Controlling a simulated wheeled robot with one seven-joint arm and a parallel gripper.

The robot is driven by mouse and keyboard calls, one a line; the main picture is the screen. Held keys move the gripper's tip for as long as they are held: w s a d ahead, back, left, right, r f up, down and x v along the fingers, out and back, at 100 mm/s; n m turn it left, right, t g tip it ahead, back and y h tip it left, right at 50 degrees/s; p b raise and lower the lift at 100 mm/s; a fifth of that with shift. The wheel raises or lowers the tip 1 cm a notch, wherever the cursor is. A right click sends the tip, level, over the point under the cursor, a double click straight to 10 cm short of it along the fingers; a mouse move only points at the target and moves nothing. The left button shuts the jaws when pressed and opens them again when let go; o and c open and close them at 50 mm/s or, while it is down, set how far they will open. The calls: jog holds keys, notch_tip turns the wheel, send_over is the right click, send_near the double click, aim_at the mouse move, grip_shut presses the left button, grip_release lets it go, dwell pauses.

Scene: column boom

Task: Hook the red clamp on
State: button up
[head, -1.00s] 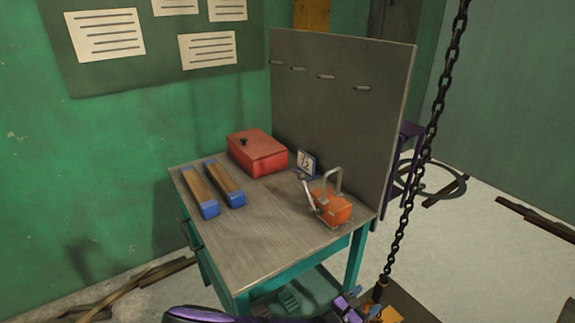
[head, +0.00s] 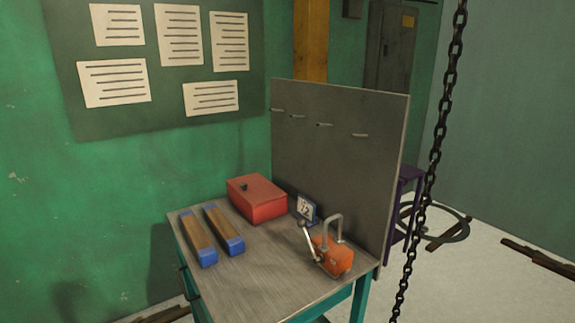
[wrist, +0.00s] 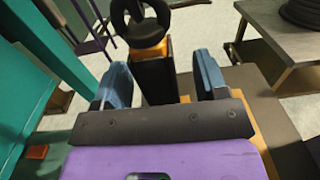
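The red clamp (head: 332,256) is an orange-red block with a grey metal loop on top and a lever at its left. It stands on the front right of the workbench (head: 262,284). A dark chain (head: 428,190) hangs to the right of the bench; its lower end is out of the head view. My gripper (wrist: 163,78) shows in the wrist view, with its two blue fingers apart and nothing visibly pinched. A dark ring-like part (wrist: 140,20) with an orange piece lies beyond the fingers; I cannot tell if it is the hook. The clamp is not recognisable in the wrist view.
A red box (head: 257,198), a small number card (head: 306,208) and two blue-ended wooden bars (head: 198,238) share the bench. An upright grey panel with pegs (head: 340,165) closes its back right side. In the wrist view a table (wrist: 285,40) stands at upper right.

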jog(key=c, duration=1.1)
jog(key=shift+r, duration=0.1)
jog(key=shift+s+d+r, duration=0.35)
jog(key=shift+s+r, duration=0.15)
jog(key=shift+s, duration=0.25)
jog(key=shift+s+d+f, duration=0.1)
jog(key=shift+s+d, duration=0.45)
jog(key=shift+s, duration=0.3)
jog(key=shift+s+d+f, duration=0.1)
jog(key=shift+s+d, duration=0.4)
jog(key=shift+s, duration=0.4)
jog(key=shift+s+d+f, duration=0.1)
jog(key=shift+s+d, duration=0.45)
jog(key=shift+s, duration=0.3)
